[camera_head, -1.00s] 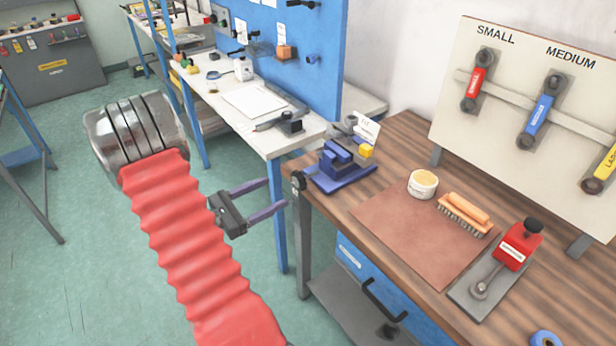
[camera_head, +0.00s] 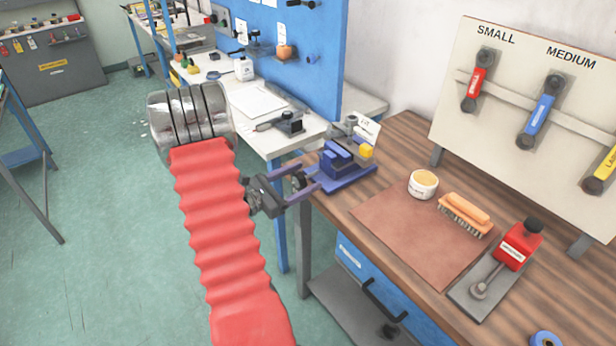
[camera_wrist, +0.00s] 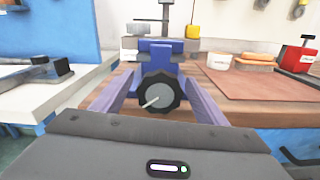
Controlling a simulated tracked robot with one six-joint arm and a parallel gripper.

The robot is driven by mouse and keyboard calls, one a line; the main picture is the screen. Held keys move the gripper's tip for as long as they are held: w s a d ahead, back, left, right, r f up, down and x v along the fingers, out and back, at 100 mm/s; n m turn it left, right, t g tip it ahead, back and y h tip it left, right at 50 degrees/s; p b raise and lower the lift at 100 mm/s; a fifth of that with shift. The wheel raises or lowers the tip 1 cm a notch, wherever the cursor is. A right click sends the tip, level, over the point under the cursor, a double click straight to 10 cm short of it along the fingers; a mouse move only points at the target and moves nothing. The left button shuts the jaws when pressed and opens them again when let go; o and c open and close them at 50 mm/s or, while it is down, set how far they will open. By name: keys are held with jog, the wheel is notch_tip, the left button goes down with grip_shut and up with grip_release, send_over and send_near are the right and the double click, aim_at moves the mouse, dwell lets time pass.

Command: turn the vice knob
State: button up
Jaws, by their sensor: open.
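The blue vice (camera_head: 341,164) sits at the left corner of the wooden bench. Its black round knob (camera_wrist: 160,93) faces the camera in the wrist view, with a pale bar or mark across its face. The knob also shows in the head view (camera_head: 298,181), at the bench edge. My gripper (camera_head: 304,178) has purple fingers and is open. In the wrist view my gripper (camera_wrist: 160,88) has one finger on each side of the knob, with a gap on both sides. I cannot tell whether the fingertips reach past the knob.
A brown mat (camera_head: 420,225), a white tub (camera_head: 423,184), an orange brush (camera_head: 465,213) and a red clamp tool (camera_head: 511,252) lie right of the vice. A white bench (camera_head: 270,140) stands to the left. A tool board (camera_head: 530,110) stands behind.

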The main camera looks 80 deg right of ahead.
jog(key=shift+x, duration=1.2)
jog(key=shift+c, duration=0.3)
jog(key=c, duration=1)
jog(key=shift+m, duration=0.7)
jog(key=o, duration=1.1)
jog(key=shift+c, duration=0.2)
